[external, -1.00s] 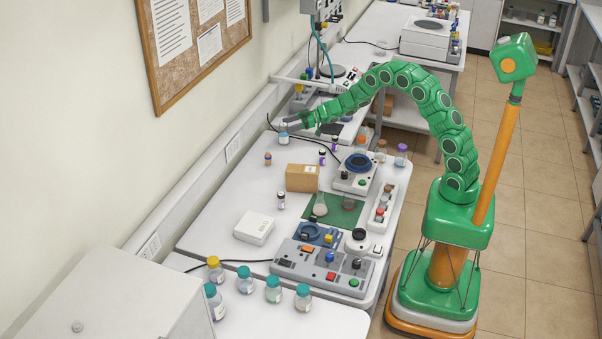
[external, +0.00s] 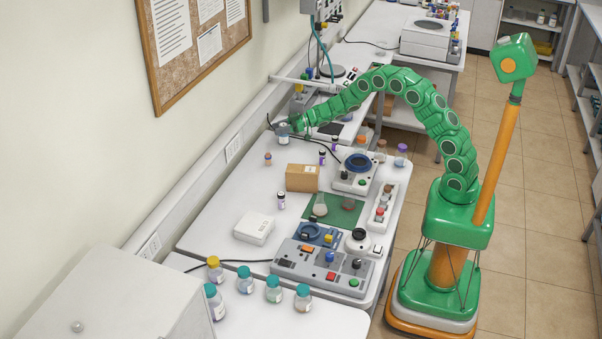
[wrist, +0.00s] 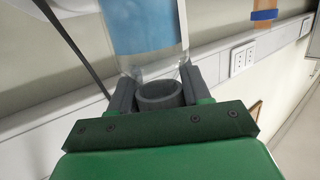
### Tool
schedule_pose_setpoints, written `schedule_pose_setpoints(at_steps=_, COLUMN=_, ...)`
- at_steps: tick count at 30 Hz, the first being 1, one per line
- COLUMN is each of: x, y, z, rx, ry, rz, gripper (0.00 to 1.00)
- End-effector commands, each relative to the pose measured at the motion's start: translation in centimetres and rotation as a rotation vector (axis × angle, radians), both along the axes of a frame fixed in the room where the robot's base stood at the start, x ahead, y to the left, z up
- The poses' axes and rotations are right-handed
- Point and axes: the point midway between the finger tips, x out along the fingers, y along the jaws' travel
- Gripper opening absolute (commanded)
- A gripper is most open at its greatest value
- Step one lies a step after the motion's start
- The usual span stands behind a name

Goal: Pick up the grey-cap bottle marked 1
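The bottle with the grey cap (wrist: 160,95) fills the upper middle of the wrist view, with clear glass and a broad blue area on its body (wrist: 145,28). No number can be read on it. In the external view this small bottle (external: 283,139) stands near the wall on the far left part of the bench. My gripper (wrist: 160,82) has its two dark fingers on either side of the cap, very close to it; whether they press on it cannot be told. In the external view my gripper (external: 286,127) is at the bottle's top and partly covers it.
A small brown bottle (external: 268,158) stands just nearer along the wall. A cardboard box (external: 302,178), dark-capped vials (external: 322,157) and a device with a blue ring (external: 356,172) are to the right. Wall sockets (wrist: 242,59) are behind.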

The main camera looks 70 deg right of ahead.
Motion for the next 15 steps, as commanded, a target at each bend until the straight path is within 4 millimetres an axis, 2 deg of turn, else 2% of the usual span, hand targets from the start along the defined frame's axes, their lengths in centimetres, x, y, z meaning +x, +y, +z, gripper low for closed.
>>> schedule_pose_setpoints(at_steps=1, x=0.00, y=-0.01, z=0.01, rx=0.000, ry=0.000, rz=0.000, gripper=0.39)
schedule_pose_setpoints(at_steps=7, x=-0.01, y=-0.01, z=0.00, rx=0.000, ry=0.000, rz=0.000, gripper=0.09)
schedule_pose_setpoints(at_steps=15, x=-0.01, y=-0.02, z=0.14, rx=0.000, ry=0.000, rz=0.000, gripper=0.08)
